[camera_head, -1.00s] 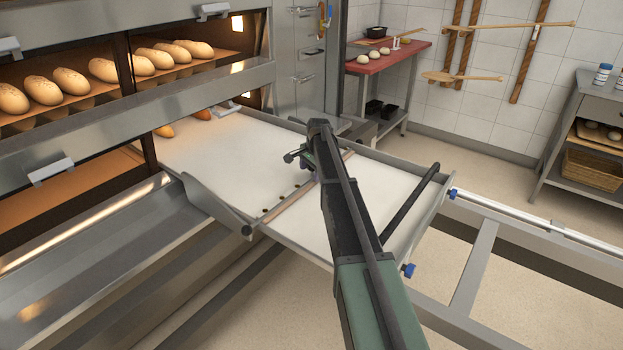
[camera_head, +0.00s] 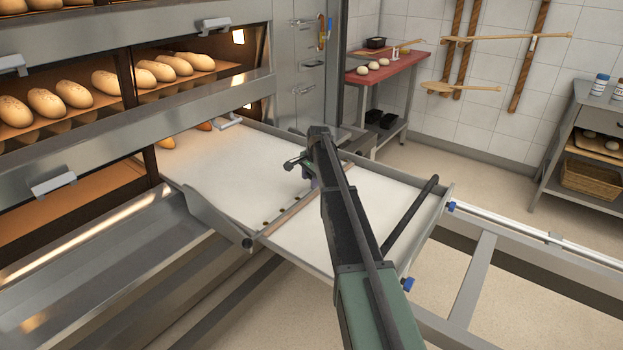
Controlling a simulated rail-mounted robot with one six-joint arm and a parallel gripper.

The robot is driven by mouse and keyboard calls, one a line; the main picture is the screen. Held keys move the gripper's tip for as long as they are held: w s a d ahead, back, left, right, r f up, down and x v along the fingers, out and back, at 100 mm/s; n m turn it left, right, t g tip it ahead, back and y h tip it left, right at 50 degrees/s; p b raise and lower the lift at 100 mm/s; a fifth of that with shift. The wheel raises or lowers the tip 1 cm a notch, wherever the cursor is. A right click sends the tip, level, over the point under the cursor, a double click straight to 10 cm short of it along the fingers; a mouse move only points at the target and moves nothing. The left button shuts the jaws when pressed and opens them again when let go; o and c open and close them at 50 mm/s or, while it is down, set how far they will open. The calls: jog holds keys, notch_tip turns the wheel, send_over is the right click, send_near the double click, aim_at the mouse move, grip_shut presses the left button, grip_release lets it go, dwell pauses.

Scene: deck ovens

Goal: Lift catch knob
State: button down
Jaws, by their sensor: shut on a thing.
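The peel loader (camera_head: 226,168), a pale flat belt in a metal frame, runs out of the oven mouth. A wooden crossbar (camera_head: 292,215) lies across it, with several small dark dots beside its near end. My gripper (camera_head: 305,172) is at the far part of this crossbar, beside my dark arm. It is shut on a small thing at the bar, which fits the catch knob. A bluish bit shows under the jaws, but my gripper and arm hide most of it, so its exact height is unclear.
Deck ovens with loaves (camera_head: 47,103) stand at left. A dark handle bar (camera_head: 410,215) crosses the loader's right end, with blue knobs (camera_head: 408,284) at its corners. Rails (camera_head: 545,238) run to the right. A red-topped table (camera_head: 395,66) stands behind.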

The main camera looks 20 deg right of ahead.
jog(key=c, duration=0.6)
grip_release()
jog(key=shift+r, duration=0.1)
jog(key=r+p, duration=0.3)
jog(key=s+r+p, duration=0.1)
jog(key=r+p, duration=0.3)
jog(key=s+r+p, duration=0.1)
jog(key=r+p, duration=0.3)
jog(key=shift+d, duration=0.3)
jog(key=shift+f, duration=0.15)
